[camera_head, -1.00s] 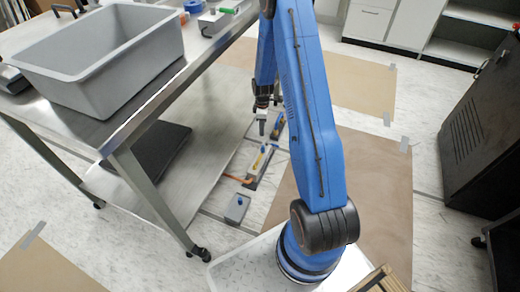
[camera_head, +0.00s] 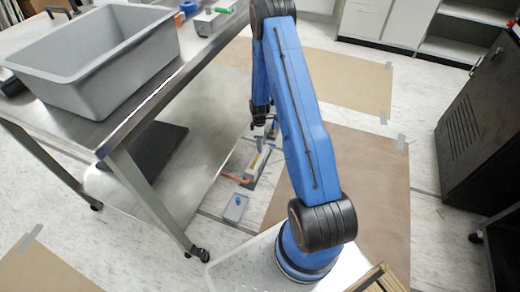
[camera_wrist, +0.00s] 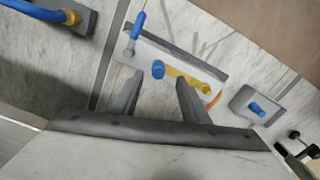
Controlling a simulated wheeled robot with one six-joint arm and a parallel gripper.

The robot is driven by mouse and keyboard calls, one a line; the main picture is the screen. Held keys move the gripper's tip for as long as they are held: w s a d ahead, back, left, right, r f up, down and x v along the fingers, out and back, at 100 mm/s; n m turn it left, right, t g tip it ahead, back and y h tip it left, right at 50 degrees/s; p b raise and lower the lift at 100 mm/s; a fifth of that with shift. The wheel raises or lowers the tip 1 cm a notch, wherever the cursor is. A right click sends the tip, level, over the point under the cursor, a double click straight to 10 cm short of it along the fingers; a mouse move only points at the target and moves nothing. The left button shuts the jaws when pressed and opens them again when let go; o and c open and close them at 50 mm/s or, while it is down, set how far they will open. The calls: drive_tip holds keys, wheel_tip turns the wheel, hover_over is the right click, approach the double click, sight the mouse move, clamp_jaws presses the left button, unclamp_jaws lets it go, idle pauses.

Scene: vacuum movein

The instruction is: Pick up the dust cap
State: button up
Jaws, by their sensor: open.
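A short blue round cap (camera_wrist: 158,69) sits at the left end of a yellow fitting (camera_wrist: 193,83) on a pale block in the wrist view; it looks like the dust cap. My gripper (camera_wrist: 159,78) is open and empty, its two fingers pointing toward the cap, which shows between the fingertips. I cannot tell the exact height between them. In the head view the block with the yellow part (camera_head: 256,162) is on the floor beside the cart, and my gripper (camera_head: 261,142) is just above its far end, partly hidden by my arm.
A blue lever (camera_wrist: 137,25) stands on the same fixture. A grey block with a blue knob (camera_wrist: 256,109) lies to the right. A blue hose (camera_wrist: 35,10) is at upper left. A steel cart (camera_head: 150,190) with a grey bin (camera_head: 95,85) stands left of my arm. An orange hose (camera_head: 232,178) runs nearby.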

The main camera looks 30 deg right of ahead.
drive_tip(key=shift+d+f, duration=0.15)
drive_tip(key=shift+f, duration=1.1)
drive_tip(key=shift+d+f, duration=0.15)
drive_tip(key=shift+f, duration=1.1)
clamp_jaws()
